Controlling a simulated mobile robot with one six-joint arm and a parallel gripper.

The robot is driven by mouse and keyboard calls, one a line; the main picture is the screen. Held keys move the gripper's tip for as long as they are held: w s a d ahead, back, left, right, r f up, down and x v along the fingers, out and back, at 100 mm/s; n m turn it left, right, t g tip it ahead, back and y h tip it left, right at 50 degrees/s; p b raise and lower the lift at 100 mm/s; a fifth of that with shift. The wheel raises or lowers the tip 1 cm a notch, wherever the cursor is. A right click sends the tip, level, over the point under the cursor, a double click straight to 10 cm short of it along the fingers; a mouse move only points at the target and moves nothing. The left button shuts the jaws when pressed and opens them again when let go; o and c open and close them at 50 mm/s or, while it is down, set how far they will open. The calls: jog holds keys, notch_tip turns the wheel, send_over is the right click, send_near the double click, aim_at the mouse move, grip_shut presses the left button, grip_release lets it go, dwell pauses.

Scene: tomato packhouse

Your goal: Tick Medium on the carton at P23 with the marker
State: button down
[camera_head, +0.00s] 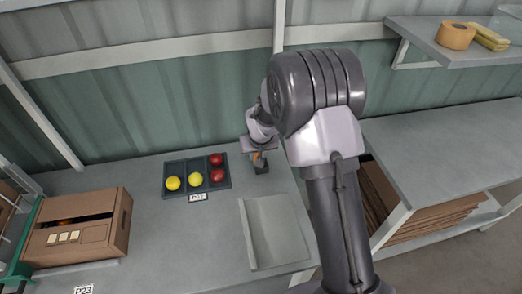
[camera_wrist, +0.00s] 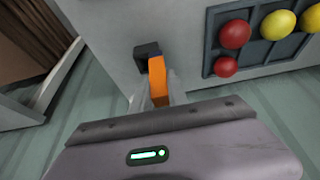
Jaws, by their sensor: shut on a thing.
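The brown carton (camera_head: 116,226) stands at the left of the bench, with the P23 sign (camera_head: 84,289) in front of it. Three small cream boxes (camera_head: 63,238) show on its front; their print is too small to read. My gripper (camera_head: 257,151) is at the back of the bench, far to the right of the carton. It is shut on the orange marker, which shows clearly in the wrist view (camera_wrist: 157,82). The marker's far end is at a small black holder (camera_wrist: 147,49); I cannot tell whether it is still inside.
A dark tray (camera_head: 198,160) with red and yellow tomatoes lies left of my gripper, behind a small sign (camera_head: 197,197). A pale, shallow chute or tray (camera_head: 274,233) lies in front. A shelf (camera_head: 455,55) with tape is at upper right. Bench between carton and tomatoes is clear.

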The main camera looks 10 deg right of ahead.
jog(key=s+a+r+b, duration=0.1)
jog(key=s+a+b, duration=0.2)
jog(key=s+a, duration=0.6)
jog(key=r+p, duration=0.2)
jog(key=r, duration=0.1)
jog(key=r+p, duration=0.2)
jog(key=shift+s+r, duration=0.1)
jog(key=shift+s, duration=0.2)
